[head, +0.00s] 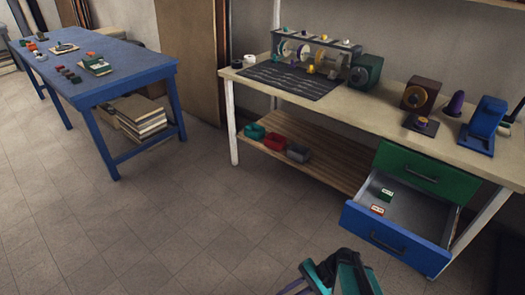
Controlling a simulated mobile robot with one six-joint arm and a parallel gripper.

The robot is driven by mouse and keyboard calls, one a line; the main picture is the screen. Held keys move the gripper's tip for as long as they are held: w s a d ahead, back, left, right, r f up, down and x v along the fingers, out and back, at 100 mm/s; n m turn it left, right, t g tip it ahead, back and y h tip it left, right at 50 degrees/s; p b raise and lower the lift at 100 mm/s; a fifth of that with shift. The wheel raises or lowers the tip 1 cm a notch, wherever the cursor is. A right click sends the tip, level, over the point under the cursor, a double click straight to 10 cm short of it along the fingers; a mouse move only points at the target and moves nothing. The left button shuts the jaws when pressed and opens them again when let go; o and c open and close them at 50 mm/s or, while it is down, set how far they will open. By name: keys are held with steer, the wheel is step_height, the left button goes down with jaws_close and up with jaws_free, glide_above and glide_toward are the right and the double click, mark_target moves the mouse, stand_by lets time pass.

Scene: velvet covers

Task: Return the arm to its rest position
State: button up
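My gripper (340,274) shows at the bottom edge of the head view, right of centre, as teal and black parts cut off by the frame. It is in front of the workbench, low and left of an open blue-fronted drawer (385,239), and looks apart from it. I cannot tell whether the fingers are open or shut, and I see nothing held. The drawer holds a small green and white box (387,195) and a small red and white box (377,210).
The workbench (385,116) bears a row of coloured discs, dark boxes and a blue stand (484,125). A green drawer (427,172) above the open one is shut. Bins (298,153) sit on the lower shelf. A blue table (125,68) stands left. Tiled floor between is clear.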

steer(key=s+f+n+g+h+p, duration=0.3)
steer(key=s+f+n+h, duration=0.15)
steer(key=s, duration=0.55)
steer(key=d+f+n+h, duration=0.3)
steer(key=d+h, duration=0.3)
steer(key=d, duration=0.2)
steer(key=shift+s+d+f+t, duration=0.15)
steer(key=shift+d+t, duration=0.1)
steer(key=shift+t, duration=0.15)
